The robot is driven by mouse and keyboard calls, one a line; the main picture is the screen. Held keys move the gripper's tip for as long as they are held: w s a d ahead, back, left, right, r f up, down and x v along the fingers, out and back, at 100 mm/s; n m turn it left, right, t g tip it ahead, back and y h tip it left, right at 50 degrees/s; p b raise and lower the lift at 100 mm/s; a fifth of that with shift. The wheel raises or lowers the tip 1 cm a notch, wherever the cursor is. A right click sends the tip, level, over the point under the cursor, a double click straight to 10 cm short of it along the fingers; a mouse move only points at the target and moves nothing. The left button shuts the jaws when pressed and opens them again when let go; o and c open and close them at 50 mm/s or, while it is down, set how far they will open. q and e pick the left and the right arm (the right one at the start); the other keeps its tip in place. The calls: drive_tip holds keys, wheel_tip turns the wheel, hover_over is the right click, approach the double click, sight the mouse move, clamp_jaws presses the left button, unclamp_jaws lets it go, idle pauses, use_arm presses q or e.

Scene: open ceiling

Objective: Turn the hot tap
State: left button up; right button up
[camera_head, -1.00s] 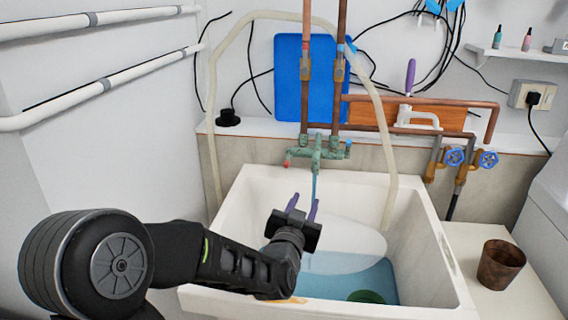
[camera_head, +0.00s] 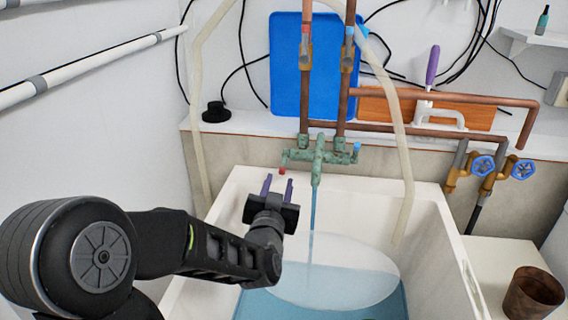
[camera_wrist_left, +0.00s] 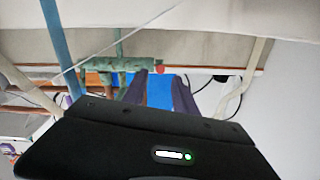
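The green mixer tap (camera_head: 319,157) is fixed on the wall behind the white sink. Its red-ended handle, the hot tap (camera_head: 282,171), is at its left end, and a blue-ended handle (camera_head: 357,147) is at its right. Bluish water (camera_head: 312,222) runs from the spout. My left gripper (camera_head: 277,182) is open, its two purple fingers spread and pointing up just below the red end. In the left wrist view the red end (camera_wrist_left: 160,69) shows beyond and between the fingertips; I cannot tell if they touch it.
The white sink (camera_head: 437,236) holds bluish water and a pale round shape. A pale hose (camera_head: 396,104) hangs over its right side. Copper pipes (camera_head: 349,62) rise above the tap. A brown cup (camera_head: 533,293) stands at the right. The space over the basin is mostly free.

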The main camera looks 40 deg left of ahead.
sight(282, 172)
use_arm(q)
drive_tip(key=shift+p+x, duration=0.4)
drive_tip(key=shift+x, duration=3.5)
drive_tip(key=shift+c, duration=0.3)
clamp_jaws()
